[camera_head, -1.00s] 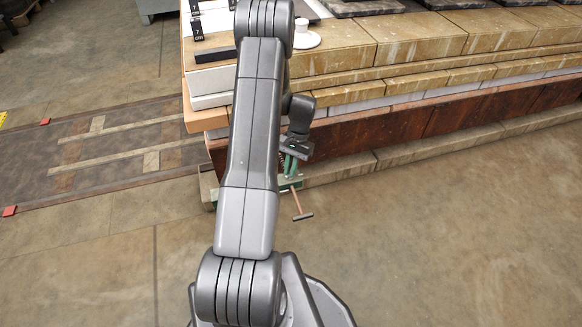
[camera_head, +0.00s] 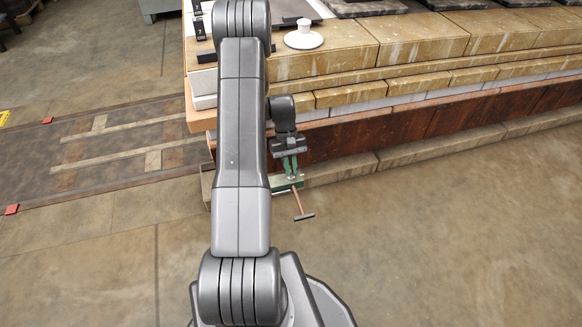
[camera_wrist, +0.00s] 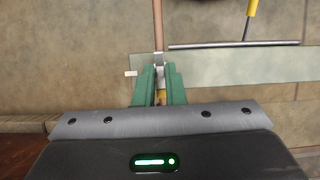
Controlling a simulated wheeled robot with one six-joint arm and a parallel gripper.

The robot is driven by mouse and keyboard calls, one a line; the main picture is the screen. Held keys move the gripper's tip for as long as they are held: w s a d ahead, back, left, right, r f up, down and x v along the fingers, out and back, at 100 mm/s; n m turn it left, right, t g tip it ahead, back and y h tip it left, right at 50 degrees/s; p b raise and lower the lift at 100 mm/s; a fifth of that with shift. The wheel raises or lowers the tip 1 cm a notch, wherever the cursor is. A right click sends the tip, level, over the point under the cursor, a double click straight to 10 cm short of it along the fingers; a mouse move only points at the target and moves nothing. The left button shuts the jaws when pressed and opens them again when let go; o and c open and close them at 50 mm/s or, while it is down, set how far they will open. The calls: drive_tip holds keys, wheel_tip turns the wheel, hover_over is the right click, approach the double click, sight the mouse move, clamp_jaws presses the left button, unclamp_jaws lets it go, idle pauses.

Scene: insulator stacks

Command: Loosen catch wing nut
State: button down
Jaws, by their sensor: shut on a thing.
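My gripper (camera_head: 289,166) has green fingers and points down at a green catch plate (camera_head: 290,185) low beside the front of the stack. In the wrist view my gripper (camera_wrist: 159,80) has its fingers close together over the near edge of the pale green plate (camera_wrist: 235,68). A small brass-coloured piece, seemingly the wing nut (camera_wrist: 161,97), shows between the fingers, which are shut on it. The fingers hide most of it, so its wings and turn angle cannot be made out. A brown rod (camera_wrist: 158,22) runs away from the plate beyond the fingertips.
A rod with a dark crossbar (camera_head: 304,217) sticks out from the plate toward open floor. The stepped block stack (camera_head: 430,60) with a dark red lower band stands behind and right. A white round piece (camera_head: 303,40) sits on top. A floor track (camera_head: 110,150) lies left.

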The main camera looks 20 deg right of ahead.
drive_tip(key=shift+n, duration=0.4)
drive_tip(key=c, duration=1.5)
unclamp_jaws()
drive_tip(key=p+v, duration=0.2)
drive_tip(key=v, duration=1.2)
drive_tip(key=shift+a+p, duration=0.2)
drive_tip(key=shift+p, duration=0.2)
drive_tip(key=shift+s, duration=0.1)
drive_tip(key=b+x, duration=0.2)
drive_tip(key=x, duration=1.2)
drive_tip(key=shift+d+b, duration=0.2)
drive_tip(key=shift+b, duration=0.2)
